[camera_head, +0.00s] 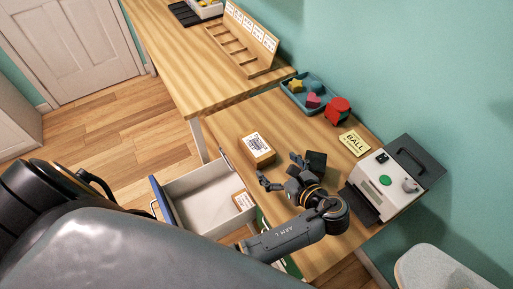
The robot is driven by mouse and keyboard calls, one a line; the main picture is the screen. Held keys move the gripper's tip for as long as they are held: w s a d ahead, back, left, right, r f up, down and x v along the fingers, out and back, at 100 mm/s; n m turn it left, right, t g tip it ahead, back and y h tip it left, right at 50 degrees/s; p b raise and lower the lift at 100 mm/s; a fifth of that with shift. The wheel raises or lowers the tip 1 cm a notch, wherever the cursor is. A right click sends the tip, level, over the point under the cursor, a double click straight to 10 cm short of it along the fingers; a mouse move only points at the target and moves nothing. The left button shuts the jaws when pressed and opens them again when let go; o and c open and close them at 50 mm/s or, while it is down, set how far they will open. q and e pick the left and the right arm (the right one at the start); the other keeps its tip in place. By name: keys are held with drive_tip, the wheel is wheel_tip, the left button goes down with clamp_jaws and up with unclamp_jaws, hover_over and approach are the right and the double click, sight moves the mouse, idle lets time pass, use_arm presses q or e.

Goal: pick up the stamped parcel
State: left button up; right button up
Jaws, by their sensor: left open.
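A tan parcel with a white printed label (258,151) lies on the wooden desk. A smaller labelled parcel (242,201) lies in the open white drawer below the desk edge. I cannot make out a stamp mark on either one. My left gripper (279,168) is open and empty over the desk, just to the lower right of the desk parcel, with its fingers spread toward it. I cannot tell whether it touches the parcel. A dark block (317,164) shows beside the gripper, partly hidden. My right gripper is not in view.
The open drawer (193,184) juts out left of the desk. A white machine with a green button (391,188) stands at right. A yellow "BALL" card (354,142), a red object (338,110) and a blue tray of shapes (294,97) line the wall side.

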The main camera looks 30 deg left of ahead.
sight(258, 147)
use_arm(q)
drive_tip(key=x, duration=0.8)
drive_tip(key=shift+p, duration=0.35)
drive_tip(key=shift+w+d+p+x, duration=0.1)
drive_tip(key=shift+w+p+x, duration=0.1)
drive_tip(key=shift+x, duration=1.15)
drive_tip(key=shift+w+d+p+x, duration=0.1)
drive_tip(key=shift+p+x, duration=0.1)
drive_tip(key=shift+x, duration=1.1)
drive_tip(key=c, duration=1.3)
drive_tip(key=shift+c, duration=0.2)
